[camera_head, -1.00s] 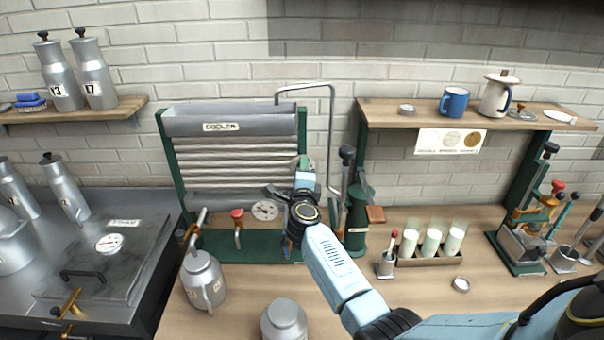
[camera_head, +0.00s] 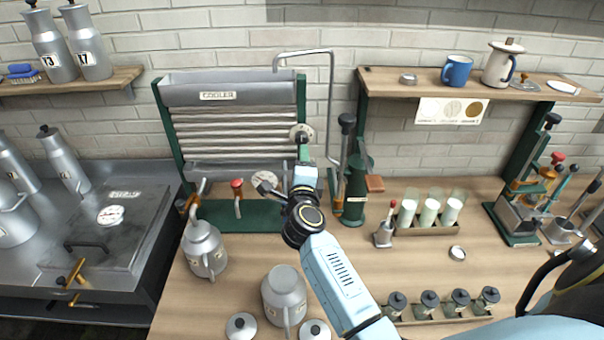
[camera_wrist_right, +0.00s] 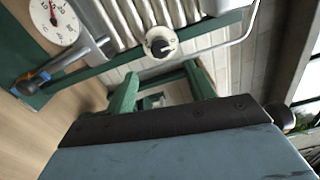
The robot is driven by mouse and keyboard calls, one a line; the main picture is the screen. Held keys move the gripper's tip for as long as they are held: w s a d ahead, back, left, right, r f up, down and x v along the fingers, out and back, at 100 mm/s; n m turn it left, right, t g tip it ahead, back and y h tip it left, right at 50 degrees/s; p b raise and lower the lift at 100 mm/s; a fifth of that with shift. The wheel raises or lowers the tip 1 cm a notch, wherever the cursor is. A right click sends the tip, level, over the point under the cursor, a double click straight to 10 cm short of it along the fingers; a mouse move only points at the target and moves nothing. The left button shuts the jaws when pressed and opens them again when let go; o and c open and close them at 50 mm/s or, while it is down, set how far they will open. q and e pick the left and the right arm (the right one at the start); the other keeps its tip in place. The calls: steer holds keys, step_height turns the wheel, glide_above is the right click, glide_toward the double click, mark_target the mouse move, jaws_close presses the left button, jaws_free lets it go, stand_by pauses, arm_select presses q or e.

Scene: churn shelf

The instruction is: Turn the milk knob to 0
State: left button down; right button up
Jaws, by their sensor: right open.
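The milk knob appears to be the black knob on a round white dial (camera_head: 301,133) at the right post of the cooler (camera_head: 235,90); it shows larger in the right wrist view (camera_wrist_right: 161,43). Its marks are too small to read. My right gripper (camera_head: 305,158) is just below the dial in the head view. In the right wrist view its two green fingers (camera_wrist_right: 162,85) are spread apart and empty, with the knob beyond and between them, apart from both. My left gripper is not in view.
A green pump (camera_head: 356,190) stands right of my gripper. Milk cans (camera_head: 203,248) and several jars (camera_head: 430,303) stand on the counter.

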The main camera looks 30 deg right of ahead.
steer(key=v, duration=0.3)
steer(key=shift+s+a, duration=0.2)
steer(key=shift+s, duration=0.05)
stand_by(0.4)
